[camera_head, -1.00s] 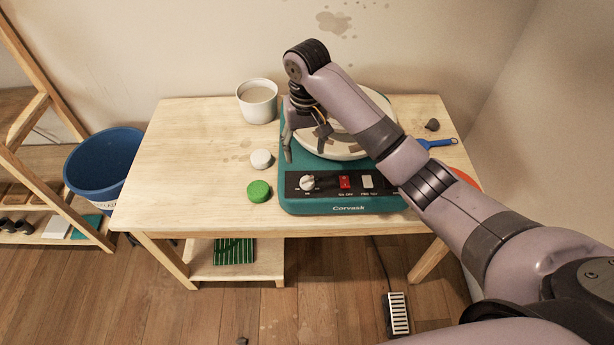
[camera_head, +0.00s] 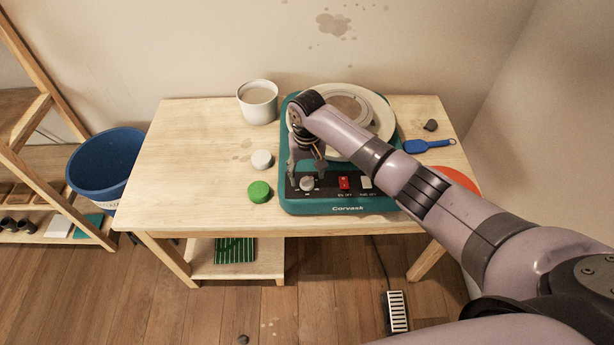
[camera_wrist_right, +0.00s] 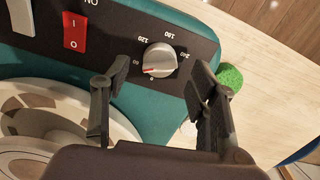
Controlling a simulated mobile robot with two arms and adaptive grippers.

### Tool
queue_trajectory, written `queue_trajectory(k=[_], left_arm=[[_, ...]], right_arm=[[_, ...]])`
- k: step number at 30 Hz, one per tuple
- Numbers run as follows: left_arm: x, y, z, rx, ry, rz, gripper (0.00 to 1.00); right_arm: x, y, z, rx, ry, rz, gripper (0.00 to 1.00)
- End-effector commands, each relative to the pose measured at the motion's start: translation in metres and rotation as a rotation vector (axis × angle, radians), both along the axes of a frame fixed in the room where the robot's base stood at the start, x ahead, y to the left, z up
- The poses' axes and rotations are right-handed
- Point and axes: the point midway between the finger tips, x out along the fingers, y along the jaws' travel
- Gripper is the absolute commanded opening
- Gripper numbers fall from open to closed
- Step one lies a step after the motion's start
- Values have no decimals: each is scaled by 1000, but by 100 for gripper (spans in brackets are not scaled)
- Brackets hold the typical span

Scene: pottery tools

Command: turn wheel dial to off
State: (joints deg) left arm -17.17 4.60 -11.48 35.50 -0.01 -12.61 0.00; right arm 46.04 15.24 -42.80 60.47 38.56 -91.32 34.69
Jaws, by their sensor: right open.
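The pottery wheel (camera_head: 290,192) is a teal box with a pale round wheel head on top, standing on the wooden table. Its black front panel holds the silver-white dial (camera_head: 307,184). In the right wrist view the dial (camera_wrist_right: 160,59) shows a red pointer mark near the 0 end of its printed scale. My right gripper (camera_head: 306,173) is open and points down over the dial. In the right wrist view its two fingers (camera_wrist_right: 157,88) are on either side of the dial's position, apart from it. My left gripper is not in view.
A red switch (camera_head: 344,183) and a white switch (camera_head: 365,182) sit right of the dial. A green sponge (camera_head: 259,191), a pale round piece (camera_head: 262,159) and a white cup (camera_head: 258,102) stand left of the wheel. A blue tool (camera_head: 428,146) lies right. The table's left side is clear.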

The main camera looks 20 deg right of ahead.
Motion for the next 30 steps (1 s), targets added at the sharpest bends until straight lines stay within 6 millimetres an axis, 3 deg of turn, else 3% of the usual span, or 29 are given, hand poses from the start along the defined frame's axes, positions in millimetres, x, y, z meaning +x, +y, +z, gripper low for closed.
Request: queue_trajectory(k=[6,17,30], left_arm=[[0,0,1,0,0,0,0],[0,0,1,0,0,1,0],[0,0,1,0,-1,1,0]], right_arm=[[0,0,-24,0,0,0,54],[0,0,-29,0,-1,1,54],[0,0,-29,0,-1,0,25]])
